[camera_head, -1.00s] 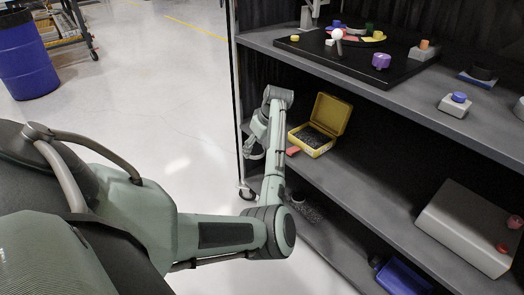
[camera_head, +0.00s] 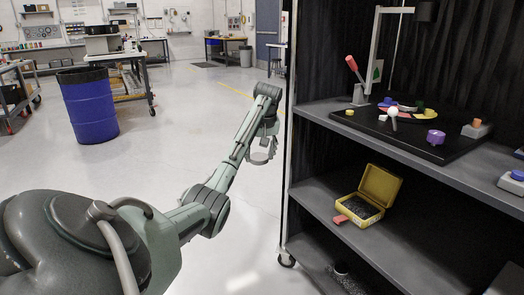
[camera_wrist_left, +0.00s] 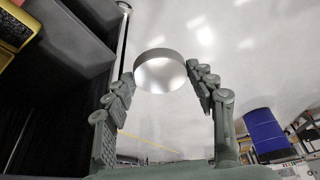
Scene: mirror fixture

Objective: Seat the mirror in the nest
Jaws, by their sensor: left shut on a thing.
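The round, shiny grey mirror (camera_wrist_left: 160,72) sits between the fingertips of my left gripper (camera_wrist_left: 162,80) in the left wrist view. The gripper is shut on it. In the head view my left gripper (camera_head: 263,146) hangs over open floor, just left of the shelf unit's front post, with the mirror (camera_head: 260,157) below it. A black board (camera_head: 440,153) on the upper shelf carries several small coloured pieces and a white ball on a stem (camera_head: 392,112). I cannot tell which part is the nest. My right gripper is not in view.
The upper shelf (camera_head: 330,112) also holds a lamp-like stand (camera_head: 378,50) and a red-handled lever (camera_head: 352,64). An open yellow box (camera_head: 380,185) is on the shelf below. A blue barrel (camera_head: 88,105) stands far left. Floor between is clear.

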